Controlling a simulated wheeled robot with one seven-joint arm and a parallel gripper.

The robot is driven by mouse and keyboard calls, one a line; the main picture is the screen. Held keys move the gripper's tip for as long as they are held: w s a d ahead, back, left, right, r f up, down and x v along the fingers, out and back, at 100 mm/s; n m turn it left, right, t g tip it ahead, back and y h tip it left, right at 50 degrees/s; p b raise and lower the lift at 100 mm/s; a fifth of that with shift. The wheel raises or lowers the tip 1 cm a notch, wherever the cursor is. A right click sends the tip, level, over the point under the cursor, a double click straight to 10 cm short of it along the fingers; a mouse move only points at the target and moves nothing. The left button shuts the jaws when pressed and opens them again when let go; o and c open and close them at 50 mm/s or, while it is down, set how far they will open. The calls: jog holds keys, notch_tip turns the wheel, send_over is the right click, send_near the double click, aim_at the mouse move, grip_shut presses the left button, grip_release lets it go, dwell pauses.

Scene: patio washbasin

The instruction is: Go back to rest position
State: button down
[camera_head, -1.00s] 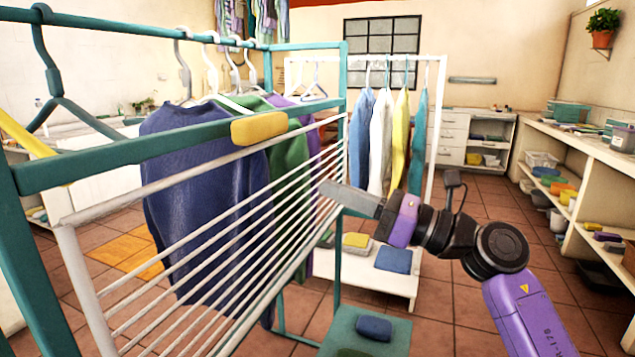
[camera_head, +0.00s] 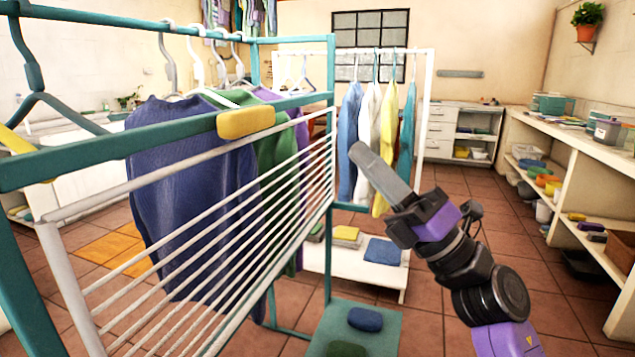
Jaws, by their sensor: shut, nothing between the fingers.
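My gripper (camera_head: 358,150) shows right of centre in the head view, at the end of my purple and black arm. Its grey fingers are shut with nothing between them. They point up and to the left, in front of the garments on the white rack (camera_head: 428,110). The gripper is apart from the teal drying rack (camera_head: 75,165), to the right of it. A yellow sponge-like piece (camera_head: 246,122) sits on the drying rack's top rail.
A blue sweater (camera_head: 185,170) and a green garment (camera_head: 277,150) hang behind the white rods. A folded blue cloth (camera_head: 384,251) lies on the low white shelf. A long shelf unit (camera_head: 575,150) lines the right wall. Tiled floor (camera_head: 470,190) is open between.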

jog(key=s+d+f+m+t+h, duration=0.45)
jog(key=f+m+h, duration=0.35)
jog(key=m, duration=0.4)
jog(key=s+d+f+m+t+h, duration=0.3)
jog(key=s+f+m+h, duration=0.4)
jog(key=m, duration=0.4)
jog(key=s+d+f+m+t+h, duration=0.45)
jog(key=f+m+h, duration=0.4)
jog(key=m, duration=0.35)
jog(key=s+f+m+g, duration=0.1)
jog(key=s+f+g, duration=0.3)
jog(key=s, duration=0.5)
jog(key=s+d+f+m+g, duration=0.1)
jog(key=s+f+m+g, duration=0.15)
jog(key=s+f, duration=0.5)
jog(key=s+f+g, duration=0.4)
jog(key=s, duration=0.7)
notch_tip(320, 180, up, 18)
jog(key=p, duration=1.7)
jog(key=shift+w+f, duration=0.2)
jog(key=shift+w, duration=0.1)
jog(key=shift+t+y, duration=0.25)
